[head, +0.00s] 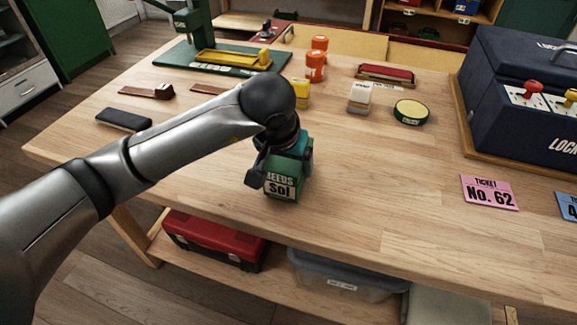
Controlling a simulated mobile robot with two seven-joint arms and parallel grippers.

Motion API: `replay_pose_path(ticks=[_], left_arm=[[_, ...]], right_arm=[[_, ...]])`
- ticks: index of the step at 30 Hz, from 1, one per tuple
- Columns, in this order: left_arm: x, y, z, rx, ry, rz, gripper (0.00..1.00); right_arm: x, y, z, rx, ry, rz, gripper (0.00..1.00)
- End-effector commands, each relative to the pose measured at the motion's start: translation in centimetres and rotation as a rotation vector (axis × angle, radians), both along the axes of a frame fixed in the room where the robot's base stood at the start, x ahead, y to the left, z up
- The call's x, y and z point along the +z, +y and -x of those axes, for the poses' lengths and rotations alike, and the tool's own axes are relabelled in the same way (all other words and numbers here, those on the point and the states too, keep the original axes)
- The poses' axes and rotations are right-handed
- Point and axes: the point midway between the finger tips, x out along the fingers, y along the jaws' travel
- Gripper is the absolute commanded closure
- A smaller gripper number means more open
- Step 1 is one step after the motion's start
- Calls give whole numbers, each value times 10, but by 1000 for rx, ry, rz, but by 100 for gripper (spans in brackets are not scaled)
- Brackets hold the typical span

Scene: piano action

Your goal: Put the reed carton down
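The reed carton (284,187) is a small green box with a white label reading "REEDS Sol". It is upright near the front edge of the wooden table (380,215), left of the picture's middle. My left gripper (281,166) comes down on it from above, with a dark finger on either side, and is shut on it. The gripper and wrist hide the carton's top. I cannot tell for sure whether its base touches the tabletop. My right gripper is not in view.
A pink ticket (489,192) and a dark blue case (520,95) are to the right. A round green tin (411,112), a white-topped block (360,97) and orange bottles (315,66) stand behind. A dark brush-like block (124,119) lies left. The table right of the carton is clear.

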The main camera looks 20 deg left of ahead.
Motion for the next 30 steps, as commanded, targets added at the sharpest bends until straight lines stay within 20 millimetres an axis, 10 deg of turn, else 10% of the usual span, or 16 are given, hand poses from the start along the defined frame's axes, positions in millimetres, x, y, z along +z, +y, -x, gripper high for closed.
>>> replay_pose_path(ticks=[14, 15, 30], left_arm=[[-5, 0, -1, 0, -3, 0, 95], [-6, 0, 0, 0, -1, -1, 11], [-2, 0, 0, 1, -1, 0, 0]], right_arm=[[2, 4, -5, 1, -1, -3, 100], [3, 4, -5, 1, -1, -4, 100], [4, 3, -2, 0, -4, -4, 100]])
